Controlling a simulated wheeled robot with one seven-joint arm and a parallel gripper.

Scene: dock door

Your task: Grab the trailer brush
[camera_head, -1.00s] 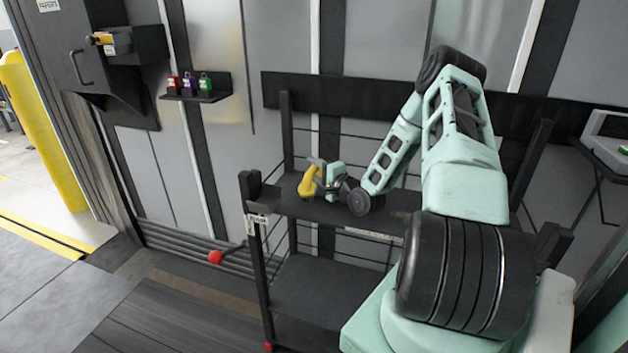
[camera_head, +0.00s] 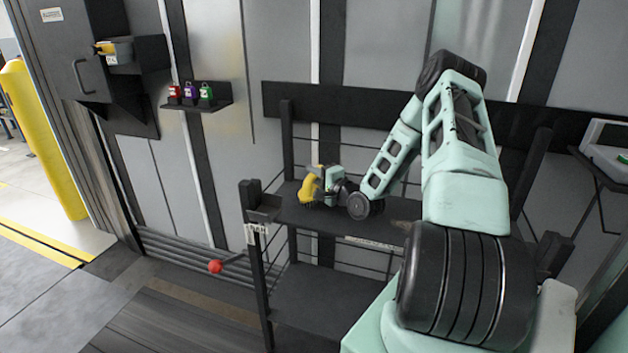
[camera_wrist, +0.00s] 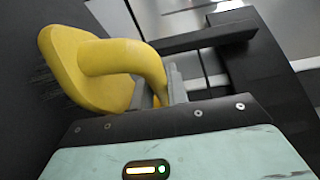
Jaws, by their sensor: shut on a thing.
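The trailer brush (camera_head: 310,188) is yellow, with a flat block and a curved handle. It is at the left end of the upper shelf of a dark rack. In the wrist view the yellow brush (camera_wrist: 85,62) fills the upper left, with a few dark bristles at its left side. My gripper (camera_head: 326,182) is shut on the brush's handle; in the wrist view the fingers (camera_wrist: 174,84) meet the handle's lower end and are mostly hidden. I cannot tell whether the brush touches the shelf.
The rack's upper shelf (camera_head: 290,216) is otherwise largely bare, with a corner post (camera_head: 252,215) close to the left. A small wall shelf (camera_head: 200,105) holds red, purple and green padlocks. A red ball-ended lever (camera_head: 215,267) sticks out lower left. A yellow bollard (camera_head: 42,140) stands far left.

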